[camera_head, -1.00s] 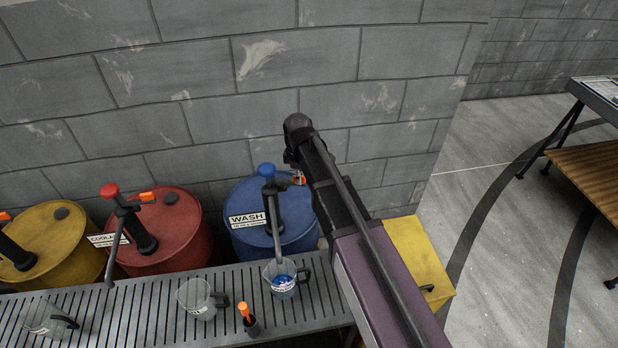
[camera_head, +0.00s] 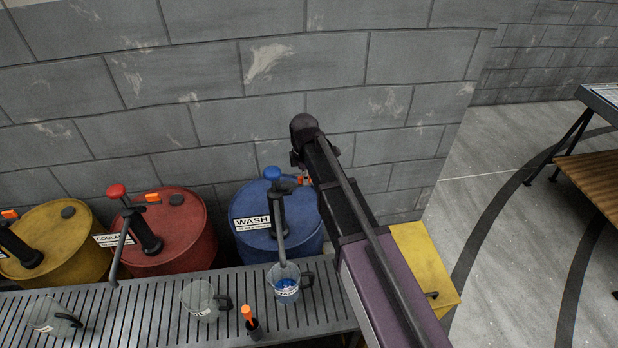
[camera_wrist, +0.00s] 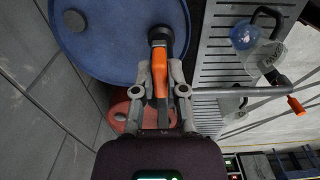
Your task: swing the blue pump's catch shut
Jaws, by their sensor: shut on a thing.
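The blue pump stands on the blue WASH drum (camera_head: 250,238), with a blue knob (camera_head: 272,173) on top and a dark spout (camera_head: 278,222) reaching down over a jug. Its orange catch (camera_wrist: 160,75) points from the dark pump collar (camera_wrist: 159,37) toward my wrist in the wrist view. My gripper (camera_wrist: 160,84) is shut on this catch, one finger on each side. In the head view only a bit of orange shows beside my arm, and my arm hides most of the gripper. I cannot tell whether the catch is fully shut.
A clear jug (camera_head: 287,283) with blue liquid stands on the slatted bench (camera_head: 130,315) under the spout. A red drum (camera_head: 185,235) and a yellow drum (camera_head: 60,235) stand left. Another jug (camera_head: 203,300) and an orange-topped tool (camera_head: 248,318) are in front. A block wall is close behind.

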